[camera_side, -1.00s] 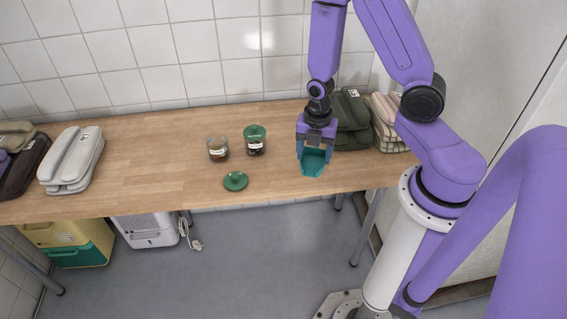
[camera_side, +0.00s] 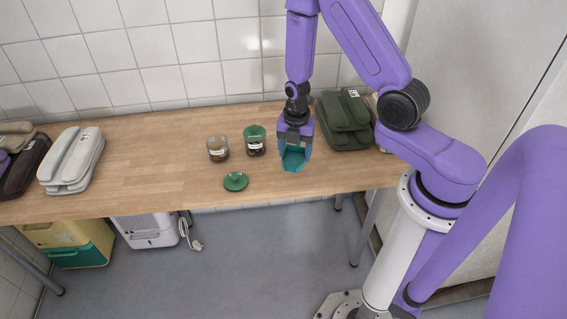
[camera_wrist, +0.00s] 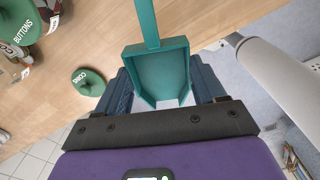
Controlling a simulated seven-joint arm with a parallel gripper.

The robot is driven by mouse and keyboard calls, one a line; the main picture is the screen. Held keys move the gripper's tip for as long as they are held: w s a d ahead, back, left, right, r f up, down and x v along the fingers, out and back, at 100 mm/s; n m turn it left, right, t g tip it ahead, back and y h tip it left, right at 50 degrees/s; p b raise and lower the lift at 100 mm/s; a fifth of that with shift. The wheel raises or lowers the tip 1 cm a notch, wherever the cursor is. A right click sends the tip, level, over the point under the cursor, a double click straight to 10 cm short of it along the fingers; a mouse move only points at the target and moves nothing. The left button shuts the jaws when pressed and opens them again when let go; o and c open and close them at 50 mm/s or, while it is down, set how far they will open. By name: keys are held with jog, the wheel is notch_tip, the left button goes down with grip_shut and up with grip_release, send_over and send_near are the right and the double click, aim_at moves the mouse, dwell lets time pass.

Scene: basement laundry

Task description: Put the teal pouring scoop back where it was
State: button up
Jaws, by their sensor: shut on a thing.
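The teal pouring scoop (camera_side: 293,160) is held between the fingers of my gripper (camera_side: 295,146), to the right of the jars. In the wrist view the scoop (camera_wrist: 160,72) shows its shallow open pan between the two dark blue fingers of my gripper (camera_wrist: 162,88), with its handle pointing to the top of the picture. It seems to be above the table; the exact gap cannot be told.
On the wooden table (camera_side: 150,170) are an open glass jar (camera_side: 218,149), a jar with a green lid (camera_side: 255,141) and a loose green lid (camera_side: 236,181) marked COINS (camera_wrist: 88,82). The table's front left is clear.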

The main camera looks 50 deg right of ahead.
send_over(283, 172)
notch_tip(283, 172, down, 6)
jog(key=shift+d+r, duration=0.1)
jog(key=shift+d, duration=0.05)
jog(key=shift+f, duration=1.35)
jog(key=shift+f, duration=0.15)
jog(key=o, duration=1)
jog(key=shift+o, duration=0.2)
